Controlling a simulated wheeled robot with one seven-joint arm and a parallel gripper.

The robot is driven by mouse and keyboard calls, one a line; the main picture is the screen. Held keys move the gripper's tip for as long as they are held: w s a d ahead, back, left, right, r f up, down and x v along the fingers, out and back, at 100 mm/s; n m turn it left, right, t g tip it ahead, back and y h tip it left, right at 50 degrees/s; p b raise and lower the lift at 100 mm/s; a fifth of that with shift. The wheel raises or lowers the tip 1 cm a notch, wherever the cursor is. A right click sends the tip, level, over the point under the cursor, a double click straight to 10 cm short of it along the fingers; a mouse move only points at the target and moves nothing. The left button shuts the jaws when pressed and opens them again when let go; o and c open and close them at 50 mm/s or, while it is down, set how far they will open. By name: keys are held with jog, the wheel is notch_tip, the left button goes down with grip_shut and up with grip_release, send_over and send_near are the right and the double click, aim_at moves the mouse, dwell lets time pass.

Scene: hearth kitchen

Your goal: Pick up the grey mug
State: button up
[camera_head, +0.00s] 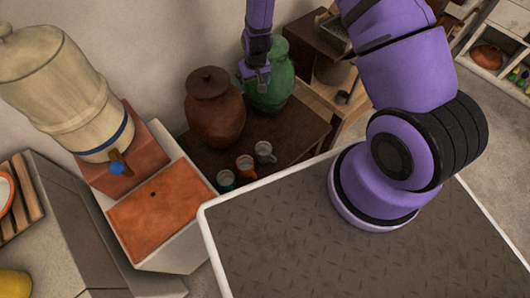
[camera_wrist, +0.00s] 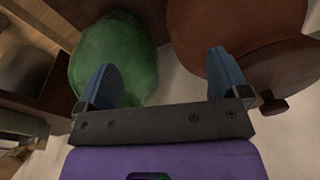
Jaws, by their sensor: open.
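The grey mug (camera_head: 264,153) stands on a dark brown low table, at the right end of a short row of mugs. It does not show in the wrist view. My gripper (camera_head: 256,82) is above and behind the mug, in front of the green jar (camera_head: 270,85). In the wrist view my gripper (camera_wrist: 162,72) is open, with nothing between its two blue-grey fingers. The green jar (camera_wrist: 115,55) shows beyond the left finger there.
An orange mug (camera_head: 245,166) and a teal mug (camera_head: 226,180) stand left of the grey one. A lidded brown jar (camera_head: 214,112) stands close behind; it fills the right of the wrist view (camera_wrist: 245,40). The dark table (camera_head: 298,128) has free room right of the mugs.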

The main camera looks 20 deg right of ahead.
jog(key=s+f, duration=0.4)
jog(key=f, duration=0.8)
jog(key=g, duration=0.1)
send_over(264, 152)
jog(key=s+a, duration=0.1)
jog(key=s, duration=0.1)
notch_tip(264, 152, down, 14)
jog(key=shift+s+a+f, duration=0.1)
jog(key=shift+s+f, duration=0.15)
jog(key=shift+f, duration=1.5)
jog(key=shift+s+f, duration=0.2)
jog(key=shift+f, duration=1.55)
jog(key=c, duration=0.7)
